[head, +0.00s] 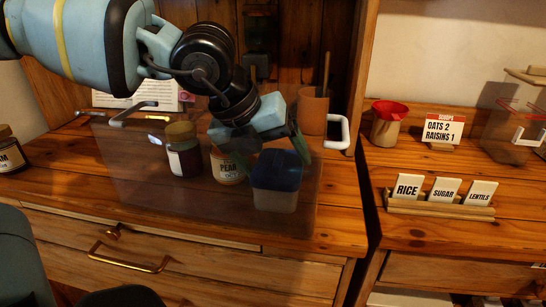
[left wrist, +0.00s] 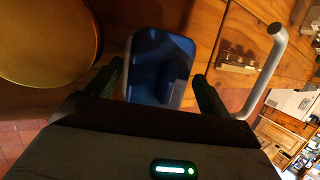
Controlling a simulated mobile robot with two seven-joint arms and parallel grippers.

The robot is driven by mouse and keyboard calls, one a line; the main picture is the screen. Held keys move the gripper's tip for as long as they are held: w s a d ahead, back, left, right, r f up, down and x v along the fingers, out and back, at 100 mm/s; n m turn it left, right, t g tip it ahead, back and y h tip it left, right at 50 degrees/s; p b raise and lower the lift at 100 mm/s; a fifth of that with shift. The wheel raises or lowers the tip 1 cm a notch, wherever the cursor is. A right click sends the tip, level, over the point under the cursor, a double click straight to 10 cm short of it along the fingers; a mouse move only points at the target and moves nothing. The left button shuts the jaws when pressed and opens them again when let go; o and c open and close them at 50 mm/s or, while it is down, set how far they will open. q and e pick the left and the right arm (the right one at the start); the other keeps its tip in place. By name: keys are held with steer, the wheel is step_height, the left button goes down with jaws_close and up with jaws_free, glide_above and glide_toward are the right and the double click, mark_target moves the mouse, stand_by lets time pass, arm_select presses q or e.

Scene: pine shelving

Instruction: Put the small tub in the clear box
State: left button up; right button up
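The small tub (head: 277,178) has a dark blue lid and a greyish lower body. In the head view it stands upright in the front right part of the clear box (head: 140,195); whether its base touches the floor is hard to tell. My left gripper (head: 270,155) reaches down over it, a finger on either side. In the left wrist view the tub's lid (left wrist: 160,68) fills the space between the fingertips of my left gripper (left wrist: 158,80). The clear box has a white handle (head: 345,134) at its right end. My right gripper is not in view.
A dark jar (head: 183,160) and a pear jar (head: 228,167) stand left of the tub, within the box's outline. An orange pot (head: 312,110) stands behind. Rice, sugar and lentils cards (head: 440,193) and a red-topped jar (head: 389,123) are on the right counter.

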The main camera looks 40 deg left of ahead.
arm_select(q)
steer(key=shift+r, duration=0.2)
steer(key=p+v, duration=0.2)
steer(key=v, duration=1)
steer(key=shift+f, duration=0.1)
